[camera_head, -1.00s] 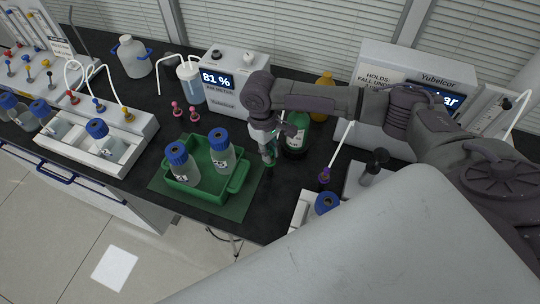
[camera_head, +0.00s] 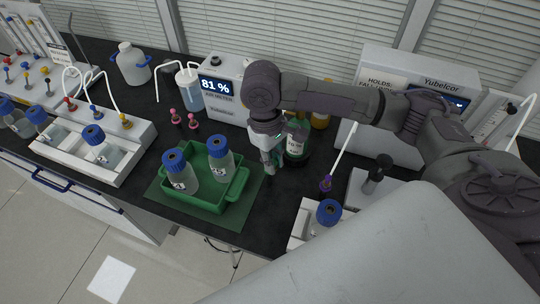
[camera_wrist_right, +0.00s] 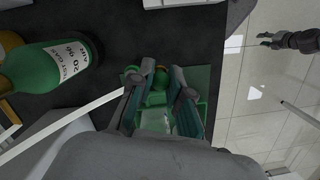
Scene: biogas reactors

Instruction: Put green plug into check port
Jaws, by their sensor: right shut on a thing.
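My right gripper (camera_head: 270,168) is above the black bench, between the green tray and the green gas bottle. It points down. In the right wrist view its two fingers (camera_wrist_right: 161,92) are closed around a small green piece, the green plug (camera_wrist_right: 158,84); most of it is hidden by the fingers. I cannot single out the check port in these views. A dark gripper that looks like my left one (camera_wrist_right: 268,40) shows small over the floor in the right wrist view, its fingers apart and empty. It is outside the head view.
A green tray (camera_head: 238,188) holds two blue-capped bottles. A green gas bottle (camera_head: 297,150) stands right behind my gripper; an amber bottle (camera_head: 320,119) is beyond. A purple plug (camera_head: 326,184) on a white tube and the Yubelcor box (camera_head: 400,75) are to the right. Two pink plugs (camera_head: 193,121) are left.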

